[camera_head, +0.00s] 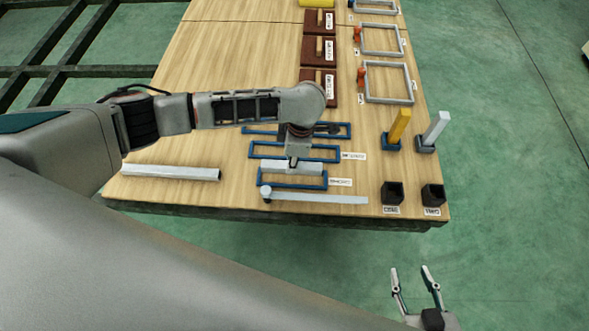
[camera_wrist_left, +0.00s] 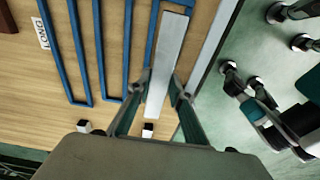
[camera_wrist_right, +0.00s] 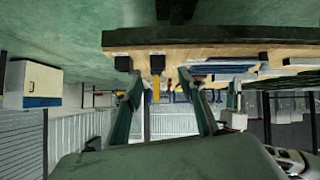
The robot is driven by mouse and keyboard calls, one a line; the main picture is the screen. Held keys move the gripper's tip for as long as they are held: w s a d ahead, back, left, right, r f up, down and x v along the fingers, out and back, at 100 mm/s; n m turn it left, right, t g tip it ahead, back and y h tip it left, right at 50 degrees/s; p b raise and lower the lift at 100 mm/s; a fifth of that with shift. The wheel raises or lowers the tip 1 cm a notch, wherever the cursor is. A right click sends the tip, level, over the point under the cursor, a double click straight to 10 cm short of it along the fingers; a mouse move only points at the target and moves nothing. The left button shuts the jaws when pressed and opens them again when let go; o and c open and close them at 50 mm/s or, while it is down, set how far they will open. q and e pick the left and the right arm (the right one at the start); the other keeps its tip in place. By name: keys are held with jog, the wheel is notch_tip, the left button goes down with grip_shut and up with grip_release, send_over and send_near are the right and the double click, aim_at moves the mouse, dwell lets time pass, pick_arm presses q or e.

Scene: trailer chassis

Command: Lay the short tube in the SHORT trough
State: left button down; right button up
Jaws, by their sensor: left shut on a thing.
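The short tube (camera_head: 305,168) is a light grey square bar. My left gripper (camera_head: 292,161) points down and is shut on it near its middle; the tube also shows between the fingers in the left wrist view (camera_wrist_left: 168,50). The SHORT trough (camera_head: 322,179) is a blue rectangular frame at the table's front. The tube is over its back side, roughly parallel to it; I cannot tell whether they touch. My right gripper (camera_head: 409,268) is open and empty, off the table's front edge; its spread fingers show in the right wrist view (camera_wrist_right: 160,75).
Two more blue troughs (camera_head: 338,152) lie behind. A longer tube (camera_head: 170,173) lies at left, another bar (camera_head: 325,199) along the front edge. Black cups (camera_head: 392,193) and holders with a yellow bar (camera_head: 400,125) and a white bar (camera_head: 436,128) stand at right. Brown blocks (camera_head: 318,85) are farther back.

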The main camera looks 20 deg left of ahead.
pick_arm(q)
jog(key=shift+f, duration=0.2)
notch_tip(320, 180, down, 5)
jog(key=shift+s+r+b, duration=0.15)
jog(key=shift+r+b, duration=0.05)
jog(key=shift+b, duration=0.65)
jog(key=shift+w+f, duration=0.2)
jog(key=shift+f, duration=0.45)
jog(key=shift+r, duration=0.25)
jog(key=shift+f, duration=0.2)
jog(key=c, duration=1.8)
grip_release()
pick_arm(e)
jog(key=shift+w+a+r, duration=0.15)
jog(key=shift+w+a, duration=0.15)
jog(key=shift+a, duration=0.15)
